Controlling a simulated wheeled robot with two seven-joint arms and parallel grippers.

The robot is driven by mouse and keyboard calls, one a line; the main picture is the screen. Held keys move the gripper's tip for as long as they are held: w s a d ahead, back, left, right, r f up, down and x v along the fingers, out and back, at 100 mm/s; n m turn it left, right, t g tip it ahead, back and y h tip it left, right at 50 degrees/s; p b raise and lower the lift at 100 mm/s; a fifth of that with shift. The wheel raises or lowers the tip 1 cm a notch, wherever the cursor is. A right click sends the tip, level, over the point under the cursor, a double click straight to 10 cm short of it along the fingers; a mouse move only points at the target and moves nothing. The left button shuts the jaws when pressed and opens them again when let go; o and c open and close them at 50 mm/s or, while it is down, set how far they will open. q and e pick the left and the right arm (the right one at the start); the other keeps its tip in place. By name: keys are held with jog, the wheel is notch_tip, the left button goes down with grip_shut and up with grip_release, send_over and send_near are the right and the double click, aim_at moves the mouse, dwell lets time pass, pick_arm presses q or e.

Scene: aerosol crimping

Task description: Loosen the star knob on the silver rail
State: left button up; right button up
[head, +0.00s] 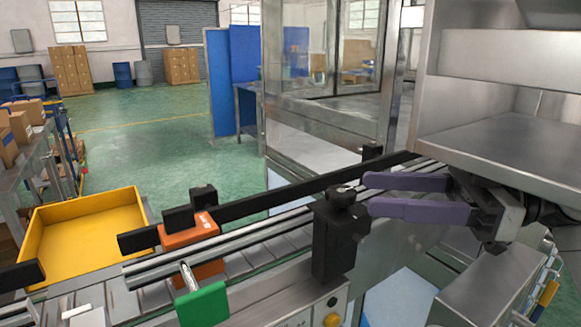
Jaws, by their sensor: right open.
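The silver rail (262,234) runs along the conveyor from the lower left toward the machine. A black block (338,245) stands at the rail's near side, with a dark knob (342,196) on top that looks like the star knob; its lobes are hard to make out. My right gripper (367,194) has two purple fingers, spread apart and pointing left. Their tips are just right of the knob, with nothing seen between them. Whether they touch the knob, I cannot tell. My left gripper is not in view.
A black rail (275,198) runs behind. A green piece (202,304) is in front. A yellow tray (82,232) stands at the left. The steel machine housing (490,140) overhangs my right gripper.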

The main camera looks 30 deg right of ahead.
aim_at(312, 206)
jog(key=p+x, duration=0.1)
jog(key=x, duration=0.9)
jog(key=shift+a, duration=0.3)
